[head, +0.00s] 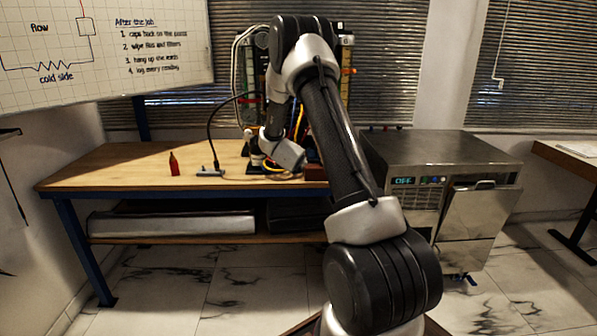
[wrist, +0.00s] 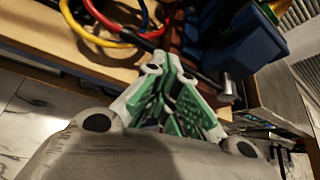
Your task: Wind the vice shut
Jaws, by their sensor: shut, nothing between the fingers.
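A dark blue block-like body, which looks like the vice (wrist: 252,45), stands at the upper right of the wrist view. A grey bar with a rounded end (wrist: 226,88), perhaps its handle, lies just below it and to the right of my fingertips. My gripper (wrist: 168,78) has green-padded fingers that are shut and empty. The fingertips are close to the bar; I cannot tell whether they touch it. In the head view my arm hides most of the vice, and the fingers cannot be made out.
The wooden bench (head: 110,165) carries a small red bottle (head: 174,165) and a grey fitting with a black cable (head: 210,171). Red, yellow and blue hoses (wrist: 125,32) lie left of my fingers. A steel cabinet (head: 450,148) stands right of the bench. The bench's left part is mostly clear.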

